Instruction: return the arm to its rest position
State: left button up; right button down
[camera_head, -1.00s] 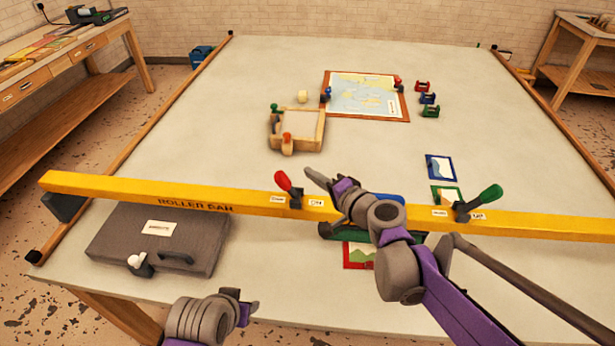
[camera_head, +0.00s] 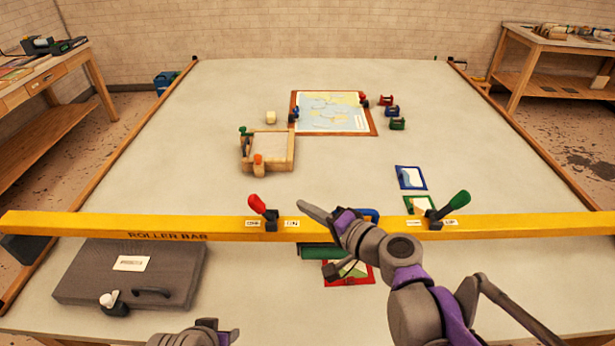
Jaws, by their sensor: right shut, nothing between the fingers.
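My right arm reaches in from the lower right. Its gripper (camera_head: 315,212) is shut and empty, and shows in front of the yellow roller bar (camera_head: 120,224) near the red-handled clamp (camera_head: 262,211). Whether it touches the bar cannot be told. Only the top of my left arm's end (camera_head: 200,333) shows at the bottom edge, left of centre; its fingers cannot be made out.
The bar spans the table (camera_head: 210,100), with a green-handled clamp (camera_head: 449,210) on the right. A grey case (camera_head: 130,272) lies front left. Behind are a wooden tray (camera_head: 268,152), a framed map (camera_head: 332,112) and several small rolls (camera_head: 392,111). Small cards (camera_head: 411,177) lie right.

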jog(key=s+d+f+n+g+h, duration=0.5)
jog(key=s+d+f+h, duration=0.5)
jog(key=s+d+f, duration=0.6)
jog(key=s+d+n, duration=0.1)
jog(key=s, duration=0.2)
jog(key=shift+s+d+f+n+h, duration=0.25)
jog(key=shift+s+d+n+h, duration=0.05)
jog(key=shift+d+n+h, duration=0.1)
